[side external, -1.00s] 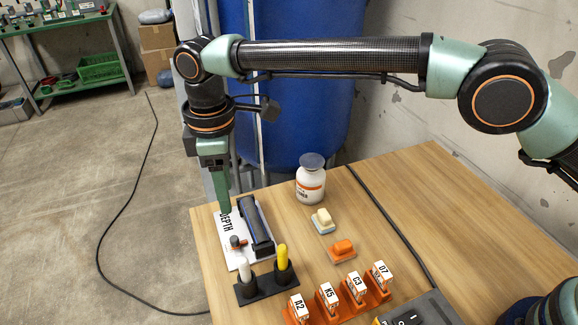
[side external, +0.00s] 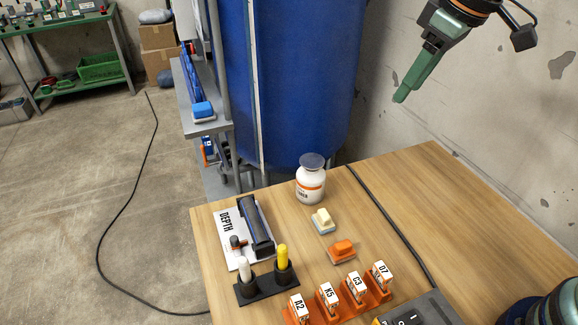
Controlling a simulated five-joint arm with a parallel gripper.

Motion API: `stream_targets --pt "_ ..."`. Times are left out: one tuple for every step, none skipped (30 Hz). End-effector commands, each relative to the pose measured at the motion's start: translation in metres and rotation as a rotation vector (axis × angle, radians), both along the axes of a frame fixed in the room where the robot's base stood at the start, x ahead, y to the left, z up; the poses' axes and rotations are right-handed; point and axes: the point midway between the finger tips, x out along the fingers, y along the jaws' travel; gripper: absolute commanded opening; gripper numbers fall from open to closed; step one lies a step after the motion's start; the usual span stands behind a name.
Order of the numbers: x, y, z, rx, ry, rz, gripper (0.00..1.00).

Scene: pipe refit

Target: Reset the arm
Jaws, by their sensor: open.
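My gripper (side external: 402,95) is at the upper right of the side external view, high above the back right part of the table and in front of the wall. It points down and to the left. Its green fingers overlap from this angle, and nothing shows between or below them. It is apart from everything on the wooden table (side external: 400,180).
On the table are a DEPTH board (side external: 229,228) with a dark cylinder device (side external: 255,225), a white jar (side external: 311,180), a black holder (side external: 268,289) with white and yellow pieces, orange labelled blocks (side external: 328,300), and an orange block (side external: 342,249). A blue tank (side external: 295,80) stands behind.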

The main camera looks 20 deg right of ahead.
Motion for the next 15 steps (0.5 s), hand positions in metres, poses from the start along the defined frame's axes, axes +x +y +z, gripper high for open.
stream_targets --pt "-0.012 -0.016 0.000 0.012 -0.020 -0.053 0.52" --pt "-0.018 -0.024 -0.001 0.018 -0.030 -0.082 0.52" --pt "-0.027 -0.034 -0.003 0.027 -0.044 -0.121 0.52" --pt "-0.033 -0.041 -0.006 0.034 -0.054 -0.150 0.52" --pt "-0.040 -0.048 -0.008 0.040 -0.063 -0.177 0.52" --pt "-0.048 -0.056 -0.012 0.048 -0.076 -0.215 0.52" --pt "-0.054 -0.062 -0.015 0.053 -0.085 -0.239 0.52" --pt "-0.059 -0.067 -0.018 0.058 -0.093 -0.264 0.52" --pt "-0.066 -0.073 -0.022 0.066 -0.104 -0.294 0.52" --pt "-0.070 -0.077 -0.025 0.070 -0.112 -0.313 0.52" --pt "-0.074 -0.080 -0.028 0.074 -0.118 -0.332 0.52" --pt "-0.079 -0.084 -0.031 0.078 -0.125 -0.353 0.52" --pt "-0.082 -0.087 -0.033 0.081 -0.130 -0.366 0.52" --pt "-0.084 -0.088 -0.035 0.083 -0.134 -0.376 0.52" --pt "-0.086 -0.090 -0.037 0.086 -0.138 -0.388 0.52"
